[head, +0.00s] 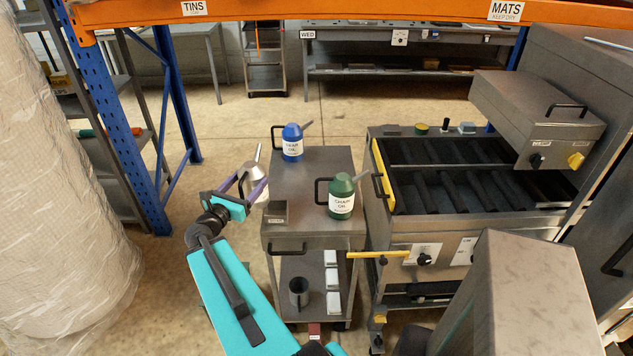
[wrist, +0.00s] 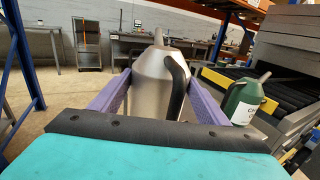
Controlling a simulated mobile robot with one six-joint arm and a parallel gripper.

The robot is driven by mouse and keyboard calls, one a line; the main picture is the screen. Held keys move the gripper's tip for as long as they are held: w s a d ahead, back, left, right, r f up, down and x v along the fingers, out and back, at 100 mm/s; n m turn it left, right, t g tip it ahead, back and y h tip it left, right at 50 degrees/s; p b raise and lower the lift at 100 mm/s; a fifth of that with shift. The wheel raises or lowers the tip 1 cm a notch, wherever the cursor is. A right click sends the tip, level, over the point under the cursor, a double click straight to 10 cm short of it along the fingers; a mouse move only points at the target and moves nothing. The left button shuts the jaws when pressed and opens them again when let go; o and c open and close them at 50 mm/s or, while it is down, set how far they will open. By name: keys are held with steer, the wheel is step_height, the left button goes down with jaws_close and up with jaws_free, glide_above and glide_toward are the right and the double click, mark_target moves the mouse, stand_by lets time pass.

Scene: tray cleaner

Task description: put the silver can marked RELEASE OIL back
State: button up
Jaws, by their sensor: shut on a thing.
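The silver can (head: 254,185) is held at the left edge of the trolley top (head: 325,160), beside the trolley rather than over its middle. My gripper (head: 240,192) is shut on it, with a purple finger on each side. In the wrist view the silver can (wrist: 160,82) stands nearly upright between the fingers, its spout up and its black handle to the right. Its label is not readable in either view. The blue can (head: 292,145) stands at the trolley's back left, and the green CHAIN OIL can (head: 341,196) at its right.
A small dark box (head: 275,212) sits on the trolley's front left corner. The tray machine (head: 470,180) stands close at the right with a yellow bar (head: 381,254) sticking out. A blue rack post (head: 110,130) and a wrapped pallet (head: 60,180) stand at the left.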

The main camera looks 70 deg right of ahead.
steer(key=s+d+m+g+p, duration=0.1)
steer(key=s+d+g, duration=0.1)
steer(key=s+d, duration=0.4)
steer(key=s+r, duration=0.1)
steer(key=s, duration=0.2)
steer(key=shift+s+d, duration=0.25)
steer(key=shift+s, duration=0.1)
steer(key=shift+d+f+b, duration=0.2)
steer(key=shift+b, duration=0.2)
steer(key=d+b, duration=0.2)
steer(key=b, duration=0.3)
steer(key=d+b, duration=0.2)
steer(key=b, duration=0.2)
steer(key=shift+s+b, duration=0.35)
steer(key=shift+s, duration=0.05)
steer(key=shift+d+b, duration=0.4)
steer(key=shift+b, duration=0.35)
steer(key=s+d+f+p, duration=0.2)
steer(key=d+p, duration=0.1)
steer(key=d, duration=0.9)
steer(key=shift+s+d, duration=0.2)
steer(key=shift+d, duration=0.05)
